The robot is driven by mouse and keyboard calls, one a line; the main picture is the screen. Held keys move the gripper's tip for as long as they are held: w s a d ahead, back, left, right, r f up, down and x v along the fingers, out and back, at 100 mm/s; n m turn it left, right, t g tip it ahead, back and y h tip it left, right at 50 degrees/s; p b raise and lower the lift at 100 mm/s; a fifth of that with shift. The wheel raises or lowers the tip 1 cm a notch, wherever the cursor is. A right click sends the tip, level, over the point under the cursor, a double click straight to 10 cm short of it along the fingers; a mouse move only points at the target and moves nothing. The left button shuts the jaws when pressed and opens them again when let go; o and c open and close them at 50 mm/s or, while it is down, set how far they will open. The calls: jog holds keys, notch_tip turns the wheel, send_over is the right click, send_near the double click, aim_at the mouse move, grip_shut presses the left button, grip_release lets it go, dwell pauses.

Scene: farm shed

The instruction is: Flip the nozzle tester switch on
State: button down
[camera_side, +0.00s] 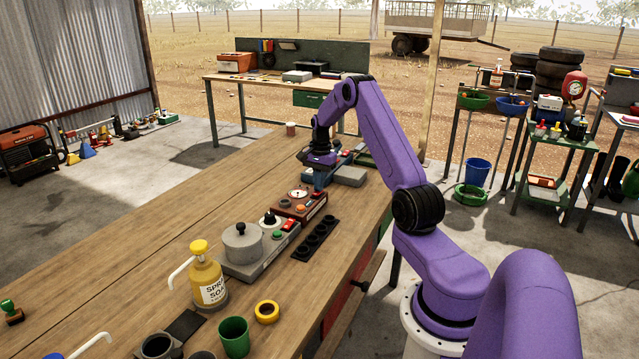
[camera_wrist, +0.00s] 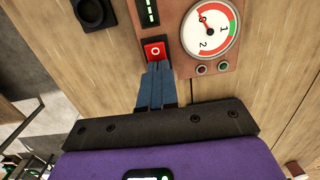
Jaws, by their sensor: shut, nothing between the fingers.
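The nozzle tester (camera_side: 290,208) is a reddish-brown box with a round dial, standing on the wooden bench. In the wrist view its dial (camera_wrist: 218,45) has a red needle near 0, and its red switch (camera_wrist: 155,47) sits in a black frame, showing a white ring mark. My gripper (camera_wrist: 156,68) is shut and empty, its blue fingertips together at the near edge of the switch. I cannot tell whether they touch it.
A grey unit with a pot (camera_side: 242,243) stands beside the tester, with a black holed rack (camera_side: 316,239) in front. A yellow soap bottle (camera_side: 207,278), tape roll (camera_side: 267,304) and green cup (camera_side: 234,335) are nearer. Bench space left of the tester is clear.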

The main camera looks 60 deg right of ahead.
jog(key=shift+w+a+f, duration=0.1)
jog(key=shift+a+f, duration=0.15)
jog(key=shift+a, duration=0.25)
jog(key=shift+a+f, duration=0.25)
jog(key=shift+a, duration=0.2)
notch_tip(320, 180, up, 15)
jog(key=d, duration=0.2)
jog(key=shift+d, duration=0.3)
jog(key=w+a+r+n, duration=0.15)
jog(key=a+n, duration=0.35)
jog(key=a, duration=0.7)
jog(key=w+a+r+n, duration=0.15)
jog(key=a+n, duration=0.35)
jog(key=a, duration=0.8)
jog(key=s+a+n, duration=0.5)
jog(key=a, duration=0.6)
jog(key=s+a+n, duration=0.8)
jog(key=s+a, duration=0.2)
jog(key=s, duration=0.4)
jog(key=s+f+n, duration=0.3)
jog(key=s+n, duration=0.4)
jog(key=s, duration=0.6)
jog(key=shift+s+d+f+n, duration=0.2)
jog(key=shift+d+f+n, duration=0.05)
jog(key=shift+f+n, duration=0.15)
